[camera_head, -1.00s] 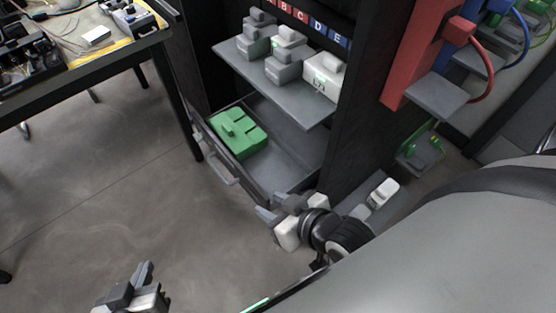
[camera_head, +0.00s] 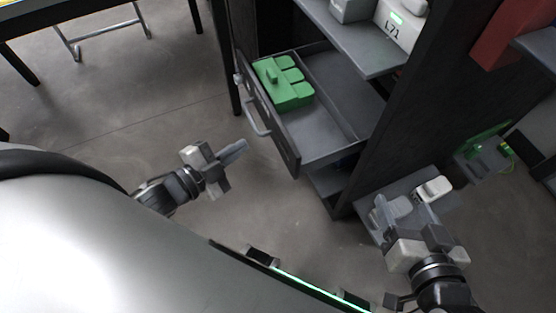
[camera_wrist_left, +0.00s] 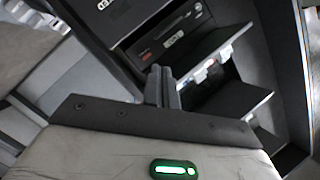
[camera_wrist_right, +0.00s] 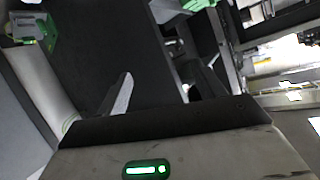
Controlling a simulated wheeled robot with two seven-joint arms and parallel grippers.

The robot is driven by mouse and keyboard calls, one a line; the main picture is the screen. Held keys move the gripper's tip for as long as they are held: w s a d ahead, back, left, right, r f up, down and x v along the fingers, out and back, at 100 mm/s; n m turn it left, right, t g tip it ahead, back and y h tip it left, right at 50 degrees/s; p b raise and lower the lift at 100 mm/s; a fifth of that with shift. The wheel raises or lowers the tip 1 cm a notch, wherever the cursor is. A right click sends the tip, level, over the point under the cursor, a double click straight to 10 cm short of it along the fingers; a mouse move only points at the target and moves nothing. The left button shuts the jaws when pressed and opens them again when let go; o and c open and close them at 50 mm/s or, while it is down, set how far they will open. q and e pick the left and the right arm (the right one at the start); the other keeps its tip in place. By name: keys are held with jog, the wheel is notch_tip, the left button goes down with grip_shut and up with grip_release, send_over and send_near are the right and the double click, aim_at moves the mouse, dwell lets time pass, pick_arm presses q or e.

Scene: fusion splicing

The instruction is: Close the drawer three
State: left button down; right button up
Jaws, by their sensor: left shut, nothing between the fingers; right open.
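An open drawer (camera_head: 325,150) sticks out of the black cabinet in the head view. Its front carries a grey handle (camera_head: 258,118). A green block-shaped object (camera_head: 284,82) lies inside at the far end. I cannot read a number on this drawer. My left gripper (camera_head: 236,150) is shut and empty, left of the drawer front and apart from the handle. In the left wrist view its fingers (camera_wrist_left: 162,88) are together. My right gripper (camera_head: 392,212) is open, right of the drawer near the cabinet's side. Its spread fingers show in the right wrist view (camera_wrist_right: 155,95).
A shelf (camera_head: 350,45) with grey boxes, one marked L71, juts out above the drawer. A grey lower shelf (camera_head: 370,215) holds a white item (camera_head: 433,189) beside my right gripper. A table leg stands behind the drawer.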

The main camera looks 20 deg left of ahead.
pick_arm(q)
jog(key=a+f+m+h+b, duration=0.45)
jog(key=f+m+b, duration=0.3)
jog(key=m, duration=0.25)
jog(key=m+g+h+b, duration=0.2)
jog(key=b, duration=0.1)
send_near(285, 139)
jog(key=x, duration=0.6)
jog(key=shift+w+f, duration=0.1)
jog(key=shift+f, duration=0.15)
jog(key=shift+w+d, duration=0.25)
pick_arm(e)
jog(key=a+f+t+y, duration=0.1)
jog(key=f, duration=0.1)
jog(key=a+f+m+y, duration=0.1)
jog(key=a+y, duration=0.1)
jog(key=shift+w+a+f+t, duration=0.15)
jog(key=shift+f+t, duration=0.25)
pick_arm(q)
jog(key=shift+w, duration=0.1)
pick_arm(e)
jog(key=shift+r, duration=0.2)
